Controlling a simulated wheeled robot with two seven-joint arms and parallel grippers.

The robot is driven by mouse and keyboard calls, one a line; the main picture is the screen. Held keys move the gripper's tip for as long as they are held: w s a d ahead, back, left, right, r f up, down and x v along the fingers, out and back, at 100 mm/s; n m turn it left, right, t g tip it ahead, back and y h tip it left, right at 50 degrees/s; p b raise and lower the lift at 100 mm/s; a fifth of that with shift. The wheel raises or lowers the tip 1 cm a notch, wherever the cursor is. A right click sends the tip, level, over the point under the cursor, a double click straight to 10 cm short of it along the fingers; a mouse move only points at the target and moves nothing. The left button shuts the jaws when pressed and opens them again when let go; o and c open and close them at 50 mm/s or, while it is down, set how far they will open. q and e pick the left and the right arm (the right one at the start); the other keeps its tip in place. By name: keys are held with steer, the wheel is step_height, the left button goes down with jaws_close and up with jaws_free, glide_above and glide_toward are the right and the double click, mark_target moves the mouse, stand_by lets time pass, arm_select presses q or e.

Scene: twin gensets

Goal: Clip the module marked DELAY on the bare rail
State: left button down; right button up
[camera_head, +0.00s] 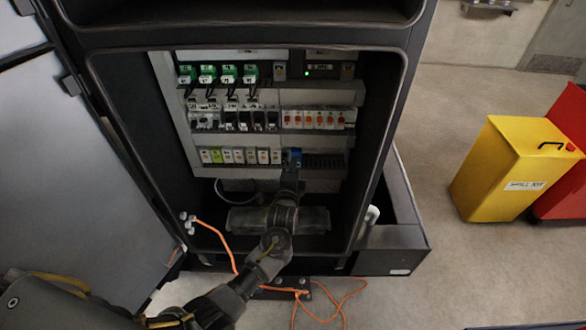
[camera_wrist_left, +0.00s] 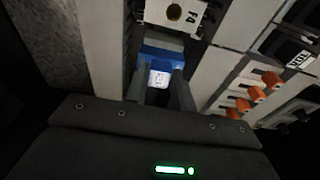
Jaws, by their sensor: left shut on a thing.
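My left gripper (camera_head: 291,170) is shut on a blue module (camera_head: 295,155) at the lowest row of the panel, just right of a line of pale modules (camera_head: 240,156). In the left wrist view the blue module (camera_wrist_left: 162,56) sits between the two fingers (camera_wrist_left: 160,92), with a white label whose writing is too small to read. Right of the blue module, the row shows a dark, empty ribbed stretch (camera_head: 325,162). I cannot tell whether the blue module touches the rail. My right gripper is not in view.
The cabinet's dark side walls (camera_head: 372,130) close in the panel. Above are a row with red-marked white modules (camera_head: 315,119) and green plugs (camera_head: 228,75) with black leads. An orange cable (camera_head: 215,232) hangs at the lower left. A yellow bin (camera_head: 510,170) stands outside on the right.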

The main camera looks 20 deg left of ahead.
arm_select(q)
steer(key=c, duration=1.1)
jaws_free()
steer(key=s+d+b, duration=0.1)
steer(key=s, duration=0.9)
steer(key=shift+s, duration=0.35)
steer(key=shift+d, duration=0.1)
